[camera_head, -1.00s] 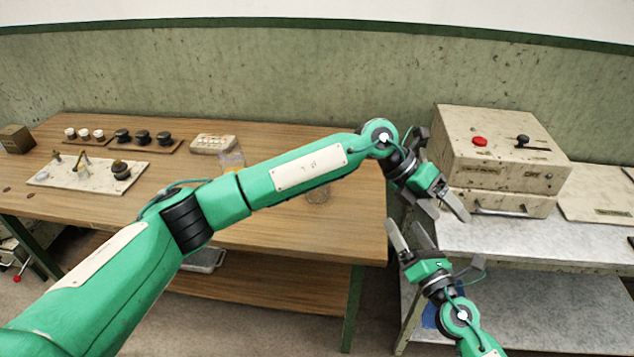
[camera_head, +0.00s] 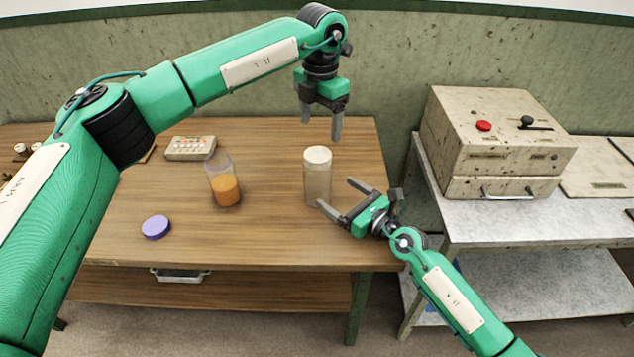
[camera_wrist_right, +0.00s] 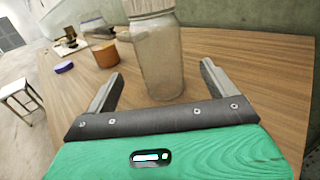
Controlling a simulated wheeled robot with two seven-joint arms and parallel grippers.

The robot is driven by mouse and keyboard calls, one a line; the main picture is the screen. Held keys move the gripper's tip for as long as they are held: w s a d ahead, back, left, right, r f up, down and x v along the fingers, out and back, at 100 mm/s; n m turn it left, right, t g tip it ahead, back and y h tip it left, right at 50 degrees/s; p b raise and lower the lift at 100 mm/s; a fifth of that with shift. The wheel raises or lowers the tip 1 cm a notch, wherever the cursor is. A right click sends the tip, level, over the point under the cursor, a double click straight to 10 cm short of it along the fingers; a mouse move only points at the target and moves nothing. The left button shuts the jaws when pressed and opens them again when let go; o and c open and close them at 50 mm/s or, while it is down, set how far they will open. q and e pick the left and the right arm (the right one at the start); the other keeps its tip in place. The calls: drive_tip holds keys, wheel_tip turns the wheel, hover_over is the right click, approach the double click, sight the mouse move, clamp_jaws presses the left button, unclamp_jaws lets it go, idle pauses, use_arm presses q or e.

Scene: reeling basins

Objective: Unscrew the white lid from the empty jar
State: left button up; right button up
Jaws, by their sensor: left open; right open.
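The empty jar (camera_head: 317,185) is clear and stands upright on the wooden table, with the white lid (camera_head: 317,154) on top. My left gripper (camera_head: 321,136) is open, pointing down just above and behind the lid, apart from it as far as I can tell. My right gripper (camera_head: 335,197) is open at the jar's right side, low down. In the right wrist view the jar (camera_wrist_right: 162,65) stands ahead between the open fingers (camera_wrist_right: 160,85), which do not appear to touch it. The lid (camera_wrist_right: 148,6) is cut off at the top there.
A jar with orange contents (camera_head: 226,188) stands left of the empty jar, without a lid. A purple lid (camera_head: 156,227) lies near the table's front. A pale tray (camera_head: 190,148) lies behind. A box with a red button (camera_head: 490,140) stands on the right bench.

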sight(313, 176)
use_arm(q)
drive_tip(key=shift+w+a+f, duration=0.1)
drive_tip(key=shift+w+a, duration=0.05)
drive_tip(key=shift+a, duration=0.05)
use_arm(e)
drive_tip(key=x, duration=0.9)
drive_tip(key=shift+f, duration=0.1)
use_arm(q)
drive_tip(key=shift+w+a, duration=0.1)
use_arm(e)
drive_tip(key=shift+w+a+f, duration=0.1)
drive_tip(key=shift+w+a, duration=0.25)
drive_tip(key=shift+a, duration=0.05)
